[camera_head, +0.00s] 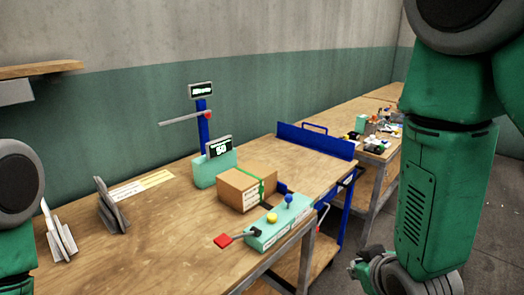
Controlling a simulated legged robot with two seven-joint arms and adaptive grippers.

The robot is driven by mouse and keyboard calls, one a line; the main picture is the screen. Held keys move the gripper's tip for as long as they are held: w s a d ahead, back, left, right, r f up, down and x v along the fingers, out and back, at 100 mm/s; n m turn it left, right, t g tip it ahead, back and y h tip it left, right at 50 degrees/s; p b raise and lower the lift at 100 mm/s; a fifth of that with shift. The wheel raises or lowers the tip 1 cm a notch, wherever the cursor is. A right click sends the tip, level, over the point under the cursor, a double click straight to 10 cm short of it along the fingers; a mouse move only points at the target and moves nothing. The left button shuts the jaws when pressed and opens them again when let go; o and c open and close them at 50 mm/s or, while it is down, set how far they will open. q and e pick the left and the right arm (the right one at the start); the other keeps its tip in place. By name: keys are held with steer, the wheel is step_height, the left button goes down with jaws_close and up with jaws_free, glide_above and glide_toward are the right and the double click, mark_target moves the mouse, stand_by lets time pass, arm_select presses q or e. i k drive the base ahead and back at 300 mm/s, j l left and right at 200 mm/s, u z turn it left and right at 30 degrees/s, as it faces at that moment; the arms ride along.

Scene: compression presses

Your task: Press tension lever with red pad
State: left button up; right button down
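A lever with a flat red pad (222,241) sticks out to the left from a mint-green control box (268,237) at the front edge of the wooden table. The control box also carries a yellow knob (272,218) and a blue knob (289,199). My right arm hangs at the right side of the view, and a dark grey part near its lower end (372,272) shows at the bottom, away from the lever. Whether its fingers are open or shut cannot be seen. Of my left arm only links at the left edge show; its gripper is out of view.
A cardboard box (238,190) with a green strap sits behind the control box. Behind it stand a lit display (218,147) and a blue post (202,128) with a rod. Two grey fin-shaped stands (110,207) are at left. The table's left front is clear.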

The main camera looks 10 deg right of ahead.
mark_target(224, 240)
steer(key=i+u, duration=0.1)
steer(key=u, duration=0.25)
steer(key=i+l+u, duration=0.1)
steer(key=u, duration=0.3)
steer(key=i+l+u, duration=0.1)
steer(key=u, duration=0.25)
